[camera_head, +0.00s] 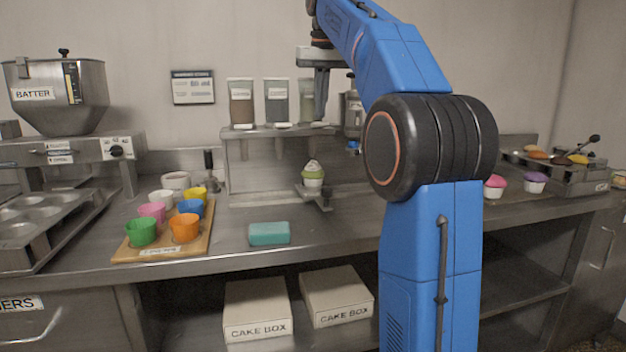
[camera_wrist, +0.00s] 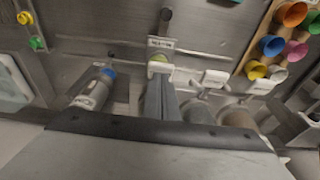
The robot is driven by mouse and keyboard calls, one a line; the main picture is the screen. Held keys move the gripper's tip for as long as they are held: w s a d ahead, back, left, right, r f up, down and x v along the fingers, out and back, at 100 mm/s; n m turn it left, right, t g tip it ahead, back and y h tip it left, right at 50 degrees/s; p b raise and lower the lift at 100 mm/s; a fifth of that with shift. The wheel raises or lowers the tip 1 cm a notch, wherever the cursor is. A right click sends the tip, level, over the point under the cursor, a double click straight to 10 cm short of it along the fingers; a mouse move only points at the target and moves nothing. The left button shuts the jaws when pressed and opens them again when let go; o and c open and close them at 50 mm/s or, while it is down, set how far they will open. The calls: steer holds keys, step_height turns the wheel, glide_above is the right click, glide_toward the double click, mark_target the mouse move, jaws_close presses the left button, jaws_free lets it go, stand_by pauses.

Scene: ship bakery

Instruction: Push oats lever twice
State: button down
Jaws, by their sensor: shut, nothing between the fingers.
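Three clear canisters stand on a metal shelf: a brown-filled one (camera_head: 241,103), a grey one (camera_head: 277,102) and a pale green one (camera_head: 306,100). Their labels are too small to read, so I cannot tell which holds oats. White levers stick out below them; the brown one's lever (camera_wrist: 262,87) and the grey one's lever (camera_wrist: 214,78) show in the wrist view. My gripper (camera_head: 320,116) is shut and empty, pointing down by the right canister. Its fingers (camera_wrist: 160,85) end close to that canister's lever; contact is unclear.
A dispenser with a blue nozzle (camera_wrist: 108,73) stands beside the right canister. The counter front is mostly clear.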

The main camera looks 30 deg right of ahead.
steer(key=shift+f, duration=0.15)
steer(key=shift+f, duration=1.65)
steer(key=shift+r, duration=1.8)
steer(key=shift+f, duration=0.15)
steer(key=shift+f, duration=1.6)
steer(key=shift+r, duration=1.75)
